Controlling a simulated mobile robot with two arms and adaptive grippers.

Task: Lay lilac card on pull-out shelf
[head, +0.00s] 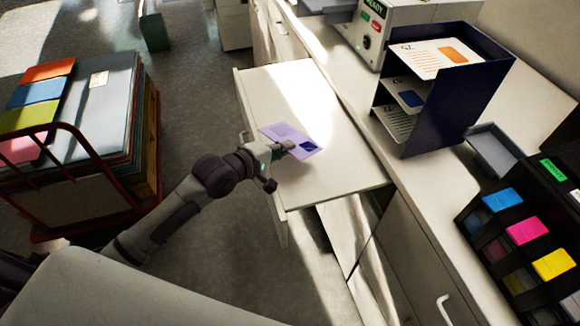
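The lilac card (285,133), with a dark blue patch at one corner, is at the left part of the white pull-out shelf (345,170). It looks flat on the shelf or just above it; I cannot tell for sure. My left gripper (280,166) is at the shelf's left edge, its fingers spread apart. One dark finger overlaps the card's near side and hides a part of it; the other is off the card, nearer to me. My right gripper is not in view.
A navy tiered rack (455,110) with cards stands on the counter to the right, near a control box (375,30). A red cart (100,205) with boards stands left. The shelf's near part is clear.

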